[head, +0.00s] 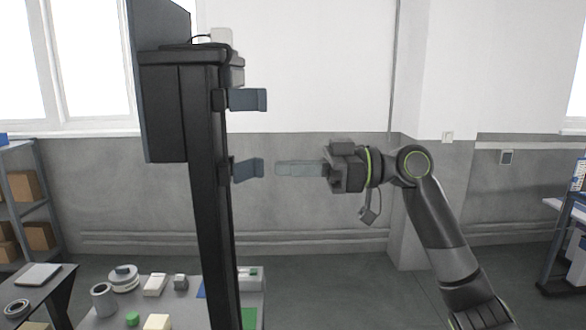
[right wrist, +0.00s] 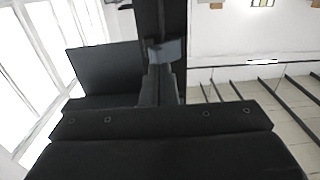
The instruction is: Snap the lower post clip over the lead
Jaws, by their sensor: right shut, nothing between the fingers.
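The lower post clip (head: 247,169) is a grey-blue bracket on the right side of the dark post (head: 205,190) in the head view. Its flap stands out to the right and looks swung away from the post. My right gripper (head: 279,168) is shut and empty, its fingertips just right of the flap with a small gap showing. In the right wrist view, the fingers (right wrist: 160,85) point at a grey-blue clip (right wrist: 166,50) on the post; I cannot tell whether they touch. A short dark lead (head: 203,38) shows at the post's top; its run near the lower clip cannot be made out. My left gripper is out of view.
A similar upper clip (head: 247,99) sticks out above. A dark panel (head: 160,80) is fixed on the post's left. A low table (head: 190,300) with several small items stands around the post's foot.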

